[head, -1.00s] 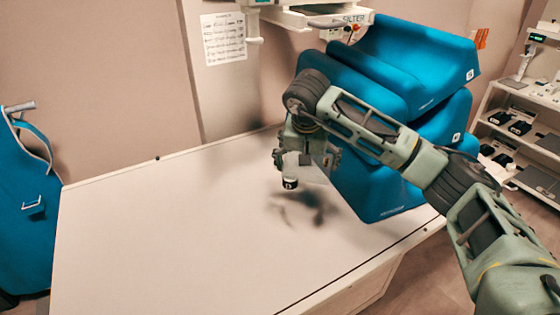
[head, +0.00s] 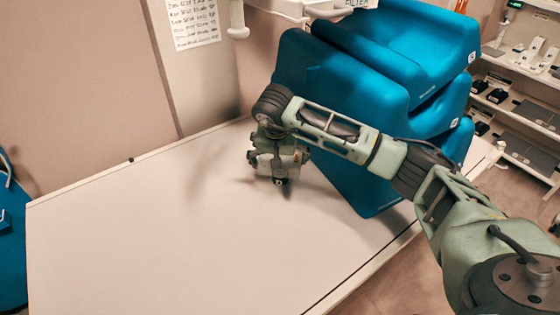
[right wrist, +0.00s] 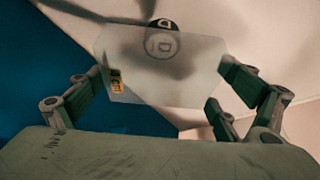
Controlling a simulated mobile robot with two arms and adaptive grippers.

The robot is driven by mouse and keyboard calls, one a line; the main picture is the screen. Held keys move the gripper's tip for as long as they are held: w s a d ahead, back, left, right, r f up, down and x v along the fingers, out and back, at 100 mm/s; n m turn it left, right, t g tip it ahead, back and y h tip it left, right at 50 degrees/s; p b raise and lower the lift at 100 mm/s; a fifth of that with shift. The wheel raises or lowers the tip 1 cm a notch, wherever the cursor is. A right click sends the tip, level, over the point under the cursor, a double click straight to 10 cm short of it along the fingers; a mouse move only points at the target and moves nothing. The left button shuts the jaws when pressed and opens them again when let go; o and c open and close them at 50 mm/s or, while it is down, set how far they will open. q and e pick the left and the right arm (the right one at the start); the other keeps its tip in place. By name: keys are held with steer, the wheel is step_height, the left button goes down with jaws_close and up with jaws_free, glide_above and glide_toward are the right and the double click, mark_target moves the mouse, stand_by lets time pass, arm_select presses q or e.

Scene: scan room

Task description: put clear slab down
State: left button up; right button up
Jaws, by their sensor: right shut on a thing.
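My right gripper (head: 279,172) points down over the pale tabletop (head: 170,235), left of the blue cushions. In the right wrist view my right gripper (right wrist: 165,88) is shut on the clear slab (right wrist: 160,75), a see-through plate with clipped corners and a small orange label at its left. A small round dark piece marked D (right wrist: 163,23) shows at the slab's far edge, partly through it. In the head view the slab is hard to make out against the gripper, and I cannot tell whether it touches the tabletop. My left gripper is out of view.
Large stacked blue cushions (head: 340,85) stand at the table's right, close to my right arm. Shelves with small devices (head: 525,110) are at the far right. A blue item (head: 10,250) hangs at the left. The left and front tabletop is bare.

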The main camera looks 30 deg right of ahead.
step_height(320, 180, down, 2)
steer(key=shift+f, duration=0.2)
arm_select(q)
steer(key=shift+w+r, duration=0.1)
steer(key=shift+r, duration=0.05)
arm_select(e)
steer(key=o, duration=1.3)
steer(key=shift+s, duration=0.1)
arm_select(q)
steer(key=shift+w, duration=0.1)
arm_select(e)
steer(key=shift+r, duration=0.5)
arm_select(q)
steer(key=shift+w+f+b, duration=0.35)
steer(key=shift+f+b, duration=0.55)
steer(key=shift+b, duration=0.05)
arm_select(e)
steer(key=v, duration=1.1)
steer(key=shift+r, duration=0.15)
